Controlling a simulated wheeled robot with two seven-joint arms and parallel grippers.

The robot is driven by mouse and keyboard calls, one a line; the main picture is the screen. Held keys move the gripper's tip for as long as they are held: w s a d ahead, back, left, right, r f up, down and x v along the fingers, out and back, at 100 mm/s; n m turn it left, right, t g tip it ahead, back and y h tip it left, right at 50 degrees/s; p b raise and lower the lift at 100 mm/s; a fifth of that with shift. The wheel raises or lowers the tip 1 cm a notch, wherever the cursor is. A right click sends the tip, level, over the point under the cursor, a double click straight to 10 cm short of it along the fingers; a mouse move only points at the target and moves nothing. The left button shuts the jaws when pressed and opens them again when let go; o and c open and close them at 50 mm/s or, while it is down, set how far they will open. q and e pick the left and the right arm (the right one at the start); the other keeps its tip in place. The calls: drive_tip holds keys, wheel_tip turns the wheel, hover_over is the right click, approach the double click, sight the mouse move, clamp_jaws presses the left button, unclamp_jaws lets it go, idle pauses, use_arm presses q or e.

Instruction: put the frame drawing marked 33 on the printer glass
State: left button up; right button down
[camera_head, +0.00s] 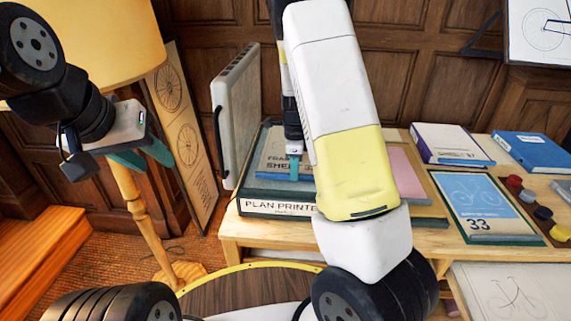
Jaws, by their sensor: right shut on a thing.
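The plan printer (262,207) stands on the wooden table with its pale lid (234,115) raised at the left. A grey board (268,161), its partly hidden print reading like "FRA… SHEET 3…", is over the printer's top. My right gripper (294,168) points down and is shut on this board; I cannot tell whether the board touches the glass. My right arm hides much of the board and printer. A blue bicycle drawing marked 33 (482,197) lies on the table at the right. My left gripper (142,157) is open and empty at the left, away from the printer.
A pink sheet (407,172) lies right of my arm. Two books, one white and purple (448,143) and one blue (535,150), lie at the back right. A lamp (95,40) and bicycle-wheel panel (180,125) are at left.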

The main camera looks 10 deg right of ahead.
drive_tip(key=shift+f, duration=1.45)
drive_tip(key=c, duration=1.4)
unclamp_jaws()
drive_tip(key=shift+c, duration=0.2)
wheel_tip(320, 180, up, 11)
drive_tip(key=shift+f, duration=0.1)
drive_tip(key=s+a+r+n+t+y, duration=0.1)
drive_tip(key=s+r+n+t, duration=0.2)
drive_tip(key=s+r+n, duration=0.5)
drive_tip(key=s+a+r+n+t+y, duration=0.1)
drive_tip(key=s+r+n+t, duration=0.2)
drive_tip(key=s+r+n, duration=0.6)
drive_tip(key=s+n, duration=0.4)
drive_tip(key=s, duration=0.3)
drive_tip(key=shift+s+r+n, duration=0.2)
drive_tip(key=shift+r+n, duration=0.05)
drive_tip(key=shift+n, duration=0.15)
